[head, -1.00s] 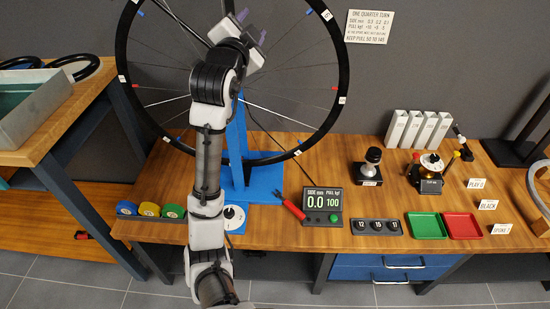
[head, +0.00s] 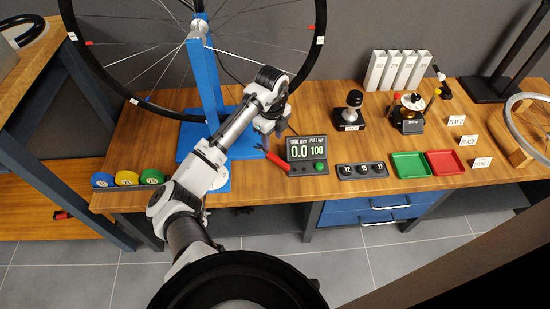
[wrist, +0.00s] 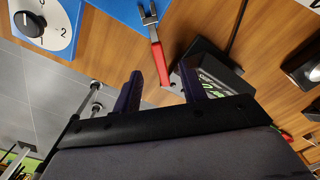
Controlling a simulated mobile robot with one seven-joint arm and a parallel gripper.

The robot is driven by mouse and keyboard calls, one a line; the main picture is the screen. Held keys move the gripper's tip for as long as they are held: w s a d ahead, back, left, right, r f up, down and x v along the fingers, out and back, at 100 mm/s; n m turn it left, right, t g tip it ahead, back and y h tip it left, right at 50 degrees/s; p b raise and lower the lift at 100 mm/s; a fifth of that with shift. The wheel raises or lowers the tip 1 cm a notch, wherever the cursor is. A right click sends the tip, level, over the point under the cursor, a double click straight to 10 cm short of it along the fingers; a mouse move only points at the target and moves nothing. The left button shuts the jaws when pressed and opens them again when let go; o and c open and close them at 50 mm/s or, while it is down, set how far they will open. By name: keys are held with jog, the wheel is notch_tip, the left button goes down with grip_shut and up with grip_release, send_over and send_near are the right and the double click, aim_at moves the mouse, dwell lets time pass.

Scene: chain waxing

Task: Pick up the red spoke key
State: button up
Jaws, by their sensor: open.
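The red spoke key (head: 278,161) lies on the wooden bench, between the blue wheel stand and the dark readout box. In the wrist view its red handle (wrist: 159,64) runs down between my fingertips in the picture, with its grey forked head near the blue stand base. My gripper (head: 271,128) hangs above and just behind the key in the head view. Its dark fingers (wrist: 160,80) are apart and empty in the wrist view. The lower end of the handle is close to the readout box.
The readout box (head: 307,153) stands just right of the key. The blue stand (head: 203,90) holding the wheel is to the left. A dark block with numbers (head: 362,171), a green tray (head: 410,165) and a red tray (head: 446,163) sit further right. Blue, yellow and green discs (head: 127,178) are at left.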

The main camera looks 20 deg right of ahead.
aim_at(272, 155)
jog(key=f, duration=0.3)
jog(key=f+p, duration=0.1)
jog(key=f, duration=0.3)
jog(key=shift+s+a+f, duration=0.15)
jog(key=shift+a+f, duration=0.05)
jog(key=shift+f, duration=0.1)
grip_shut()
